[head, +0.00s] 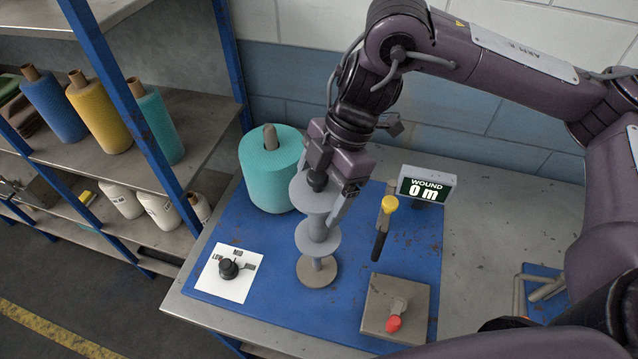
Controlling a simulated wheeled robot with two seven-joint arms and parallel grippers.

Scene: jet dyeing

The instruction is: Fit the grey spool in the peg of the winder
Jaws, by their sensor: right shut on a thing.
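The grey spool (318,238) has two round flanges and a narrow core, and it stands about upright. My right gripper (331,203) comes from above and is shut on it at the upper part. The winder's peg (318,264) rises from a round brown base (316,273) on the blue mat. The spool's lower flange is above this base, with a gap between them. The spool looks roughly in line with the peg; whether the peg tip is inside its core is hidden. My left gripper is not in view.
A teal yarn cone (270,175) stands close behind the spool. A yellow-topped lever (385,222), a display reading 0 m (427,187) and a box with a red-tipped crank (395,308) are to the right. A dial plate (228,272) is at left.

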